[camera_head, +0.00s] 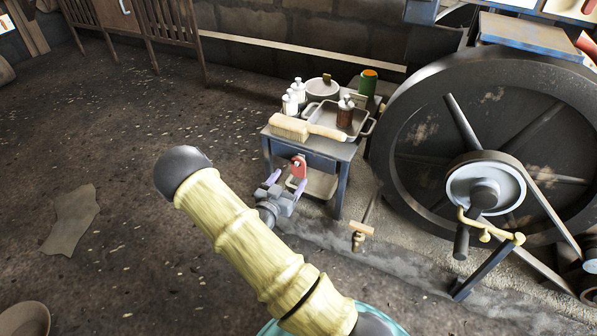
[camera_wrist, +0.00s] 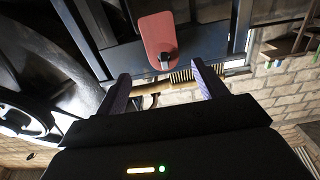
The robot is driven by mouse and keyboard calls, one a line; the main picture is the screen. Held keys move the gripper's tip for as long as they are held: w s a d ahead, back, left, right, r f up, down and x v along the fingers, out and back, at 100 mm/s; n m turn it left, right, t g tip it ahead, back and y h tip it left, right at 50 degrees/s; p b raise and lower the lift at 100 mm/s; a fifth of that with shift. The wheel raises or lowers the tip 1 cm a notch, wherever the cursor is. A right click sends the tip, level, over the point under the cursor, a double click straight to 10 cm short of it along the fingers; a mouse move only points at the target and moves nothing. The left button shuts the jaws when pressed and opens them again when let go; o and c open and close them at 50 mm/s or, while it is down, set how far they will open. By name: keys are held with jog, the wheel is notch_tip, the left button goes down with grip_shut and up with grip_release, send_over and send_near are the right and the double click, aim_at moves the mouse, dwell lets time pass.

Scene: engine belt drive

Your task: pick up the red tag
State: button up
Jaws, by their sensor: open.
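The red tag (camera_head: 299,167) hangs at the front side of a small grey-blue table (camera_head: 313,144) in the head view. In the wrist view the red tag (camera_wrist: 158,38) is a flat rounded plate with a small dark and light fitting at one end. My gripper (camera_head: 286,184) is at the table's front, close to the tag. In the wrist view my gripper (camera_wrist: 160,82) has its two purple-grey fingers spread apart with nothing between them. The tag lies just beyond the fingertips, roughly centred between them. I cannot tell the exact gap to it.
A brush (camera_head: 290,127), a metal tray (camera_head: 325,117), bottles (camera_head: 298,91) and a dark jar (camera_head: 345,112) crowd the tabletop. A large black flywheel (camera_head: 420,150) stands close at the right. The floor to the left is mostly open, with a flat scrap (camera_head: 72,220) on it.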

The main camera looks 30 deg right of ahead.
aim_at(297, 163)
jog(key=b+x, duration=0.1)
jog(key=x, duration=0.3)
jog(key=shift+w+d+f, duration=0.1)
jog(key=shift+w+d, duration=0.2)
jog(key=b+x, duration=0.2)
jog(key=x, duration=0.1)
jog(key=b+x, duration=0.1)
jog(key=x, duration=0.1)
jog(key=shift+w+r+b, duration=0.25)
jog(key=shift+r+b, duration=0.15)
jog(key=c, duration=1.1)
jog(key=shift+o, duration=0.2)
jog(key=shift+r+p, duration=0.2)
jog(key=shift+p, duration=0.15)
